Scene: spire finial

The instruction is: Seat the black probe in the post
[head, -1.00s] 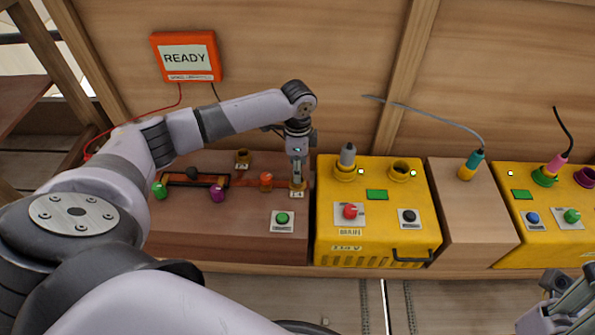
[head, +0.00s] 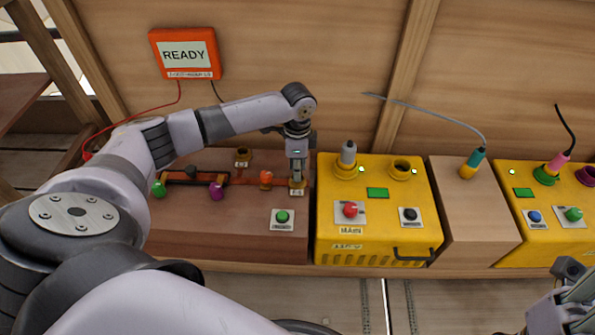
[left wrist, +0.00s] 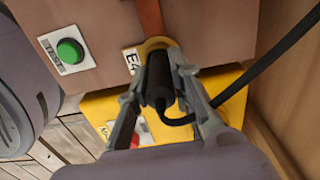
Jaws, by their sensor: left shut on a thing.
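The black probe (left wrist: 158,78), a dark cylinder with a black cable, shows in the left wrist view. My left gripper (left wrist: 158,90) is shut on it, one finger on each side. The probe lines up with the brass post (left wrist: 155,43) beside the E4 label. Its front end overlaps the post's ring, and its tip is hidden, so I cannot tell how deep it sits. In the head view my left gripper (head: 298,155) points down over the same post (head: 297,188) and hides the probe. My right gripper (head: 565,305) is partly cut off at the lower right.
A green TEST button (head: 283,218) sits in front of the post. Another brass post (head: 242,155) stands behind to the left. A yellow box (head: 330,225) with a grey plug (head: 347,157) is close on the right. An orange READY display (head: 185,53) hangs on the wall.

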